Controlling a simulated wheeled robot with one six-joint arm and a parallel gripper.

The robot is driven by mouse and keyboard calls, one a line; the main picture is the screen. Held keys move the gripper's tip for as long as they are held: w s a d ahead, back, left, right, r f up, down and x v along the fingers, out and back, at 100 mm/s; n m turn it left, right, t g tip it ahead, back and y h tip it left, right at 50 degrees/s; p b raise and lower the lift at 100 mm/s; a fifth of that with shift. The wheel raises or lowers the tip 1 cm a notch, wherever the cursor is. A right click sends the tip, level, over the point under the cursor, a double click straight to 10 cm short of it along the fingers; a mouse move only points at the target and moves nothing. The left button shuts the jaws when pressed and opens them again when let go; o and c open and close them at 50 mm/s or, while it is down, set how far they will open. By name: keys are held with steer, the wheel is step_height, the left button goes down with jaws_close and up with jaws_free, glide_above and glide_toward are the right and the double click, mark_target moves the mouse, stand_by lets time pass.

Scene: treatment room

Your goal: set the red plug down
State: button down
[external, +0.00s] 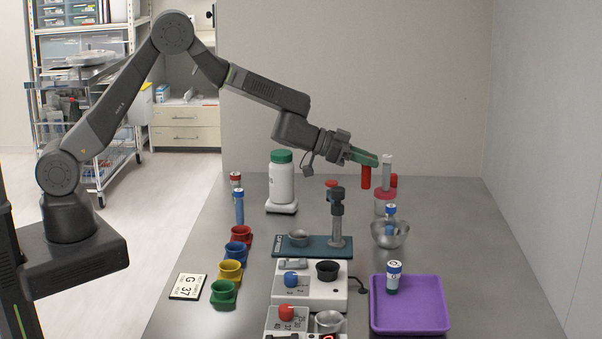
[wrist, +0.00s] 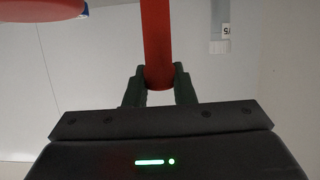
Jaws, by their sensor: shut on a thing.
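The red plug (external: 366,178) is a small red cylinder hanging below my gripper (external: 364,159), above the far part of the grey table. In the wrist view the red plug (wrist: 157,40) stands between the two dark green fingers of my gripper (wrist: 160,86), which are shut on it. Its lower end in the external view is clear of the table. A second red piece (external: 393,181) shows just right of it, partly hidden behind other things.
Close by stand a jar with a red lid (external: 385,194), a grey-capped tube (external: 387,168), a metal bowl (external: 390,234) and a white bottle with green cap (external: 282,180). A purple tray (external: 410,322) is at front right.

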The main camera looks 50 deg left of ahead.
steer(key=w+a+n+t+y+p, duration=0.2)
steer(key=w+a, duration=1)
steer(key=a, duration=0.3)
steer(key=shift+w+a+f+b, duration=0.1)
steer(key=shift+f+b, duration=0.35)
steer(key=shift+f, duration=1.25)
steer(key=shift+w+a+f+b, duration=0.15)
steer(key=shift+f+b, duration=0.35)
steer(key=shift+f, duration=1.2)
steer(key=shift+w+a+f+b, duration=0.1)
steer(key=shift+f+b, duration=0.35)
steer(key=shift+f, duration=1.25)
steer(key=shift+f, duration=0.1)
steer(key=c, duration=1.2)
jaws_free()
